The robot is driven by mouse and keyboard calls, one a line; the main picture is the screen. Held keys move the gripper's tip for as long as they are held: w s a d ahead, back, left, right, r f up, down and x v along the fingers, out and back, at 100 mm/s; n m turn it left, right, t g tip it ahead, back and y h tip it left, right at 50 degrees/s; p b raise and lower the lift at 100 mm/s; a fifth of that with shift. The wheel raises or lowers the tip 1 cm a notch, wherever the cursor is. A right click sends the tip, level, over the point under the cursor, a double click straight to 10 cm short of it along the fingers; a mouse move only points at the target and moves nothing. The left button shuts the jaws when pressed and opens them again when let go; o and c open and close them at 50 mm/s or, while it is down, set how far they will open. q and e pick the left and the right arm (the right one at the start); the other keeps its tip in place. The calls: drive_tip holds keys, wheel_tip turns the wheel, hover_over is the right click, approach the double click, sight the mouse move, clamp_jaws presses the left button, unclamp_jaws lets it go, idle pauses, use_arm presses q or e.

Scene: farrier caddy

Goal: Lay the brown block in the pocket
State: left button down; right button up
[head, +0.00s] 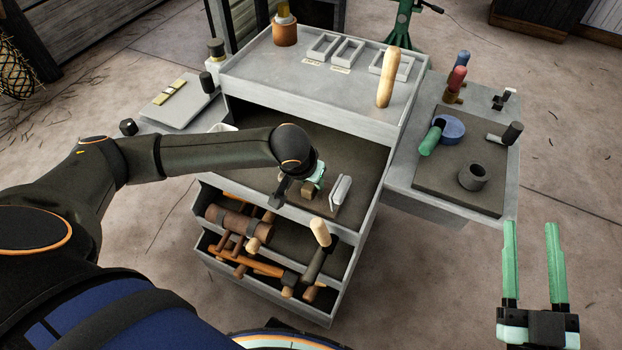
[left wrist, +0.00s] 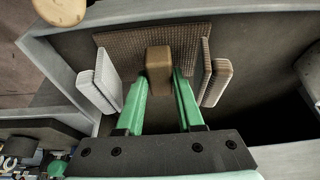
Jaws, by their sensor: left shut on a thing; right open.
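The brown block (left wrist: 158,66) is held between the green fingers of my left gripper (left wrist: 160,75), which is shut on it. In the head view the block (head: 308,190) shows just below my left gripper (head: 314,178), inside the caddy's open middle shelf. My right gripper (head: 530,225) is open and empty at the lower right.
The caddy's top (head: 270,68) bears small rectangular frames (head: 347,50) and a wooden handle (head: 386,78). A lower drawer (head: 345,255) holds hammers and other tools. The right side tray (head: 430,192) holds a blue roll, a grey ring and handled tools.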

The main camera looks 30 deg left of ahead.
use_arm(q)
drive_tip(key=shift+f, duration=0.45)
use_arm(e)
drive_tip(key=shift+f, duration=0.1)
use_arm(q)
drive_tip(key=shift+c, duration=2.3)
unclamp_jaws()
drive_tip(key=p+v, duration=0.2)
drive_tip(key=v, duration=0.4)
drive_tip(key=shift+s+r, duration=0.1)
drive_tip(key=shift+r, duration=0.15)
drive_tip(key=shift+p+v, duration=1.35)
drive_tip(key=shift+v, duration=1.65)
use_arm(e)
drive_tip(key=s+f+m+g+h, duration=0.1)
drive_tip(key=s+f+g, duration=0.1)
drive_tip(key=f, duration=0.6)
drive_tip(key=s+f+m+g+h, duration=0.1)
drive_tip(key=s+f+g, duration=0.2)
drive_tip(key=f+g, duration=0.2)
drive_tip(key=s+f+m+g+h, duration=0.2)
drive_tip(key=f+g, duration=0.2)
drive_tip(key=f, duration=0.7)
drive_tip(key=shift+s+d+f, duration=0.15)
drive_tip(key=shift+s+d, duration=0.05)
